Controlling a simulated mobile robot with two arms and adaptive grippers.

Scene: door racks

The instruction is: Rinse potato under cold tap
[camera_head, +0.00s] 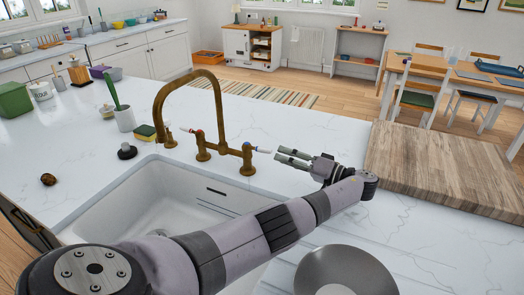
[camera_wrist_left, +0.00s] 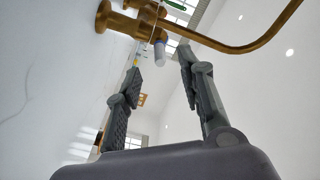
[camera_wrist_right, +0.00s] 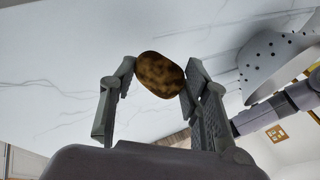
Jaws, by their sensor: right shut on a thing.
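The brass tap (camera_head: 217,95) arches over the white sink (camera_head: 135,205); no water shows. Its red-marked handle (camera_head: 201,146) is on the left. Its blue-marked handle (camera_head: 247,158) is on the right, with a white lever tip (camera_head: 264,150). My left gripper (camera_head: 282,156) is open and empty just right of that tip, fingers pointing at it. In the left wrist view, the lever tip (camera_wrist_left: 160,52) is near the open fingertips. In the right wrist view, my right gripper (camera_wrist_right: 158,78) is shut on a brown potato (camera_wrist_right: 160,75). The head view does not show this gripper.
A grey metal bowl (camera_head: 345,274) stands right of the sink, and a wooden board (camera_head: 435,165) farther back. A black stopper (camera_head: 127,152), sponge (camera_head: 146,133), brush holder (camera_head: 124,119) and small brown round thing (camera_head: 48,179) are on the counter. My left arm crosses above the sink.

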